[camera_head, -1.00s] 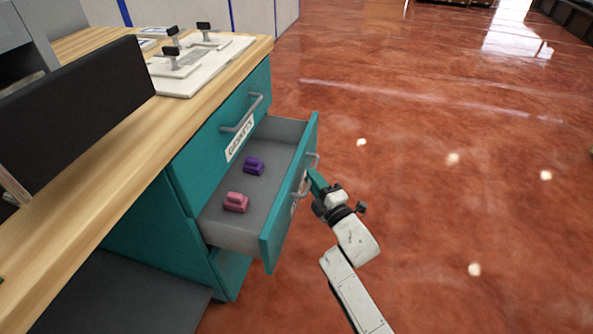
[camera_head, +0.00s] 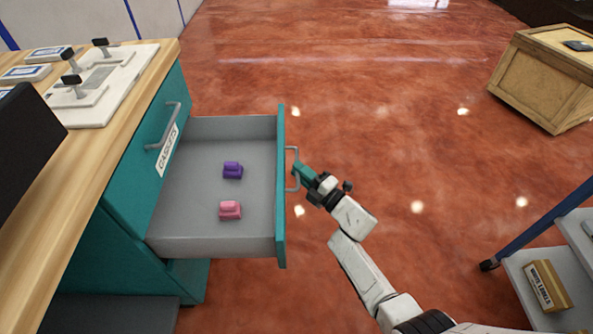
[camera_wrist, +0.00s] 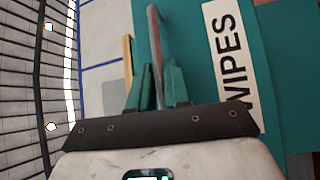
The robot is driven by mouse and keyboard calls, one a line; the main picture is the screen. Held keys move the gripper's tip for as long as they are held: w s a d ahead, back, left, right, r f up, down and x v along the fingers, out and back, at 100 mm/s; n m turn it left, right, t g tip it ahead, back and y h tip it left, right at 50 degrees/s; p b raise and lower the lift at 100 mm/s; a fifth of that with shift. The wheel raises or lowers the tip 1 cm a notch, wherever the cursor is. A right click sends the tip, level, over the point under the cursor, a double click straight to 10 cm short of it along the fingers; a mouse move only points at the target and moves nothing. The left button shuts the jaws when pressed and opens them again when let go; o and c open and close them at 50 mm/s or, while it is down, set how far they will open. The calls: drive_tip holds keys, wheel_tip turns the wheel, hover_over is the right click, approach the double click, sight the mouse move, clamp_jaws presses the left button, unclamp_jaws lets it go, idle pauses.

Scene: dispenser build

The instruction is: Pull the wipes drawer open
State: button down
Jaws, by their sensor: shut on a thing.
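The wipes drawer (camera_head: 281,215) is the teal lower drawer of the cabinet and stands far out, its grey inside in full view. A purple block (camera_head: 232,170) and a pink block (camera_head: 230,210) lie on its floor. Its front carries a grey bar handle (camera_head: 294,168). My gripper (camera_head: 299,170) is at this handle, to the right of the drawer front. In the wrist view, the green fingers (camera_wrist: 160,88) are shut around the handle bar (camera_wrist: 155,45), beside the white "WIPES" label (camera_wrist: 230,60).
A closed "GASKETS" drawer (camera_head: 160,140) is above it, under the wooden worktop (camera_head: 60,195). A wooden crate (camera_head: 550,80) stands at the far right. A cart with grey shelves (camera_head: 530,300) is at the lower right. The red floor between is clear.

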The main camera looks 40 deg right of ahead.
drive_tip(key=shift+f, duration=0.1)
drive_tip(key=c, duration=1.2)
unclamp_jaws()
drive_tip(key=shift+o, duration=0.2)
drive_tip(key=s+d+f+p, duration=0.1)
drive_tip(key=s+p, duration=0.1)
drive_tip(key=s, duration=0.8)
drive_tip(key=shift+s+d+f, duration=0.2)
drive_tip(key=shift+s+d, duration=0.1)
